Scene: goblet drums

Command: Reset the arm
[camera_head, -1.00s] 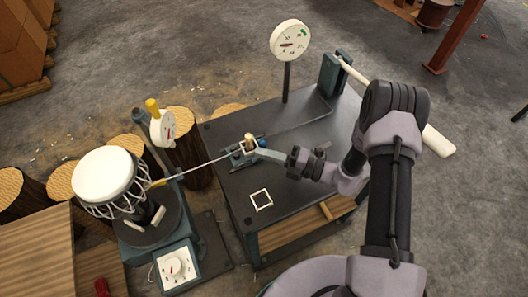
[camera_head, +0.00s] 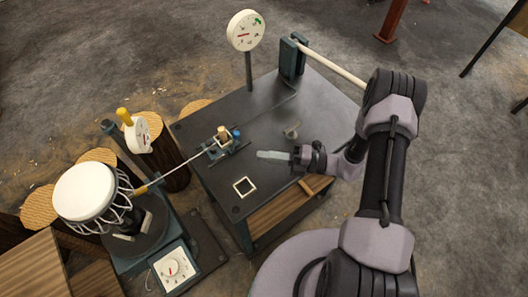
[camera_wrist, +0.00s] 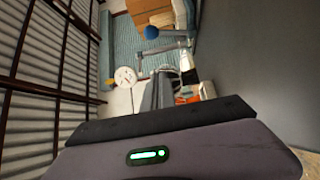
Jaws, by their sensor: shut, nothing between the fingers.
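My gripper (camera_head: 261,155) is shut and empty, pointing left above the dark bench top (camera_head: 190,131). Its tip is to the right of a small clamp device (camera_head: 228,148) with a wooden peg and a blue knob, and apart from it in the picture. My arm reaches in from the right, bent at the elbow.
A goblet drum (camera_head: 85,191) with a white head stands at left, joined by a rod to the clamp device. A dial gauge (camera_head: 246,30) rises behind the bench. A pale pole (camera_head: 335,64) lies at the back right. A white square frame (camera_head: 245,187) lies nearer.

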